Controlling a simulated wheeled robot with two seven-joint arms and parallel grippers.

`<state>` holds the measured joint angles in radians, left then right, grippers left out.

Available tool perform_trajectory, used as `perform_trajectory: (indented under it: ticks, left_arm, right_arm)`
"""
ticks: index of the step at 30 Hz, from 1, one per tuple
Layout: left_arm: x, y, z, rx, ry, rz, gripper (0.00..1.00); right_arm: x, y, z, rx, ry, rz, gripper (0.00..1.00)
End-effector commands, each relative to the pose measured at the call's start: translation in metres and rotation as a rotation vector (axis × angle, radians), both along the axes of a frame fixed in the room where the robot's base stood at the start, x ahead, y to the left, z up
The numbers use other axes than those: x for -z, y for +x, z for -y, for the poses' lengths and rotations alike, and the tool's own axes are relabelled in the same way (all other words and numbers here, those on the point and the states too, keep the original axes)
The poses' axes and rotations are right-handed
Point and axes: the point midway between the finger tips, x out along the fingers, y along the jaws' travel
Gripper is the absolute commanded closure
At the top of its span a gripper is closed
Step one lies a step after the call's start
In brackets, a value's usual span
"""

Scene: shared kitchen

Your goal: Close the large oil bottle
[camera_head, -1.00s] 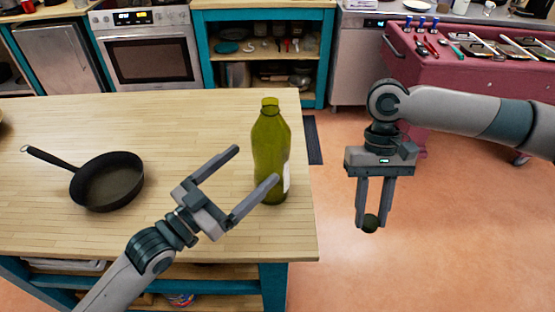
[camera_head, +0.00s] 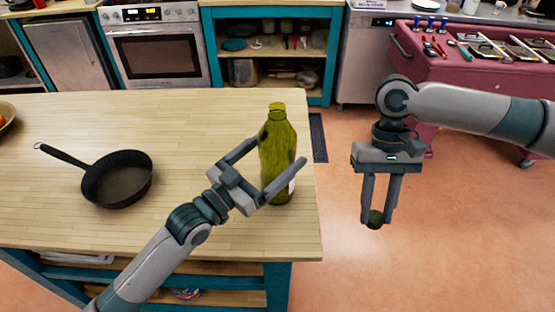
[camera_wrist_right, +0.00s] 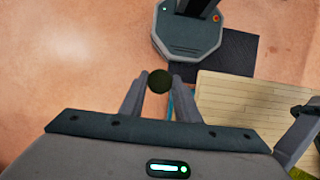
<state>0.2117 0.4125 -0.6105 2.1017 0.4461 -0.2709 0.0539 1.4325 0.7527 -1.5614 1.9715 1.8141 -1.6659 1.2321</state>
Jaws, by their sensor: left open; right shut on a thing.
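The large oil bottle (camera_head: 277,140) is green glass and stands upright on the wooden table near its right edge. Its neck (camera_head: 277,109) is uncapped in the head view. My left gripper (camera_head: 278,153) is open, with its fingers on either side of the bottle's body; I cannot tell whether they touch it. My right gripper (camera_head: 377,215) points down over the floor, right of the table. It is shut on a small dark green cap (camera_head: 375,219), which also shows in the right wrist view (camera_wrist_right: 160,81) between the fingertips.
A black frying pan (camera_head: 118,180) lies on the left of the wooden table (camera_head: 190,120). A bowl (camera_head: 6,115) shows at the far left edge. A red cart (camera_head: 450,65) with utensils stands at the back right. The table's middle is clear.

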Motion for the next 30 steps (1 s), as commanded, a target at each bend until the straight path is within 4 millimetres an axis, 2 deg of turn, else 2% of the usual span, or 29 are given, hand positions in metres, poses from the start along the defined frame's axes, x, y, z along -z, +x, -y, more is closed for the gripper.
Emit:
perform_trajectory:
  ticks: [10, 21, 30]
  left_arm:
    - [-0.002, 0.003, 0.002, 0.0, 0.0, 0.0, 0.13]
    - [-0.013, 0.033, 0.028, 0.001, -0.001, -0.001, 0.13]
    - [-0.011, 0.038, 0.033, 0.001, 0.0, 0.0, 0.13]
  right_arm:
    - [-0.003, 0.0, 0.0, 0.0, 0.0, 0.0, 0.94]
    - [-0.026, 0.0, 0.0, 0.0, 0.0, 0.0, 0.94]
    - [-0.027, 0.0, 0.0, 0.0, 0.0, 0.0, 0.94]
